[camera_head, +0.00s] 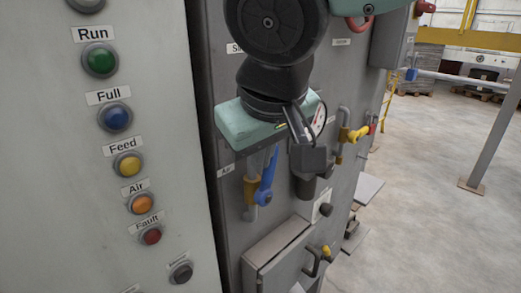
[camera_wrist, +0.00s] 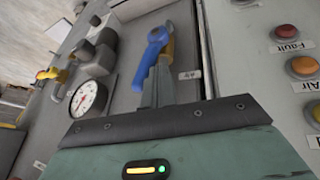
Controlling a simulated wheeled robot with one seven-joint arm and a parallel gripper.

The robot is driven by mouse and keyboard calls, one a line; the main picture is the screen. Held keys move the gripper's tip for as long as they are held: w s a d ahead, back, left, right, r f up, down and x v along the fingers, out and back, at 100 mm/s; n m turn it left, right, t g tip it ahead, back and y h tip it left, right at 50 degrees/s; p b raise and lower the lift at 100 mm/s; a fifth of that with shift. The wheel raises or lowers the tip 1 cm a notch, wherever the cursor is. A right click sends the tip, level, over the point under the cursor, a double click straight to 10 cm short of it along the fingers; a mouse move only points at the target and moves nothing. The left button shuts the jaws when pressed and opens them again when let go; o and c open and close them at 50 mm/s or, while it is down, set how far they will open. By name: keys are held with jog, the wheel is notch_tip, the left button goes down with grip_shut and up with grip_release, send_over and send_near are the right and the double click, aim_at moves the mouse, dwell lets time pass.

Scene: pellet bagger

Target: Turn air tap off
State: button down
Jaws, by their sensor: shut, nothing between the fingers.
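The air tap has a blue handle (camera_head: 266,184) on a brass body (camera_head: 250,190), on the grey cabinet front beside an "Air" label (camera_head: 226,171). The handle runs roughly up and down, slightly tilted, close along the pipe. In the wrist view the blue handle (camera_wrist: 151,51) lies just beyond my fingertips, with the brass part behind it. My gripper (camera_head: 262,160) is shut and empty, its fingers pointing down at the upper part of the tap.
A panel of lit buttons stands at left, including an orange "Air" one (camera_head: 142,203). A yellow-handled tap (camera_head: 357,134) sits to the right. A round gauge (camera_wrist: 88,98) is beside my fingers. A grey box (camera_head: 275,255) juts out below. Open floor lies at right.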

jog(key=w+d+f+m+g+y, duration=0.3)
jog(key=w+d+f+g+y, duration=0.2)
jog(key=g+y, duration=0.5)
jog(key=shift+w+d+f+p, duration=0.15)
jog(key=shift+w+d+p, duration=0.3)
jog(key=shift+w+d, duration=0.5)
jog(key=shift+w+a, duration=0.2)
jog(key=shift+s+a+f, duration=0.1)
jog(key=shift+f, duration=0.05)
